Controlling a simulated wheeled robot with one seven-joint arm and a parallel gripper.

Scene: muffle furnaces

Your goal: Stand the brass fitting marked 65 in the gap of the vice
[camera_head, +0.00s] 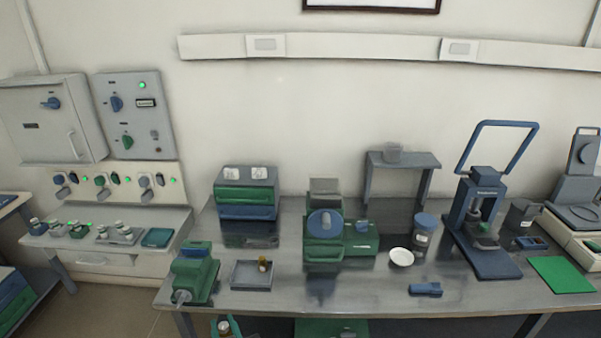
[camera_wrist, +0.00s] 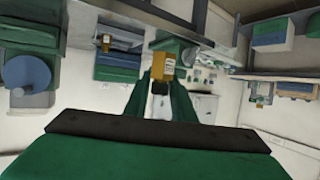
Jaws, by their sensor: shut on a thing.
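In the wrist view, my gripper (camera_wrist: 161,82) has its green fingers closed on a brass fitting (camera_wrist: 163,64), which shows a pale label too small to read. The green vice (camera_head: 196,275) with a blue top stands at the left end of the bench in the head view. In the wrist view a green body, apparently the vice (camera_wrist: 180,46), lies beyond the held fitting, partly hidden by it. I cannot tell how far apart they are. My gripper is not in the head view.
Right of the vice, a grey tray (camera_head: 240,283) holds a small brass piece (camera_head: 263,264). Farther right is a green machine with a blue knob (camera_head: 325,222). A green and blue box unit (camera_head: 246,193) stands behind the tray. A white bowl (camera_head: 401,257) stands farther right.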

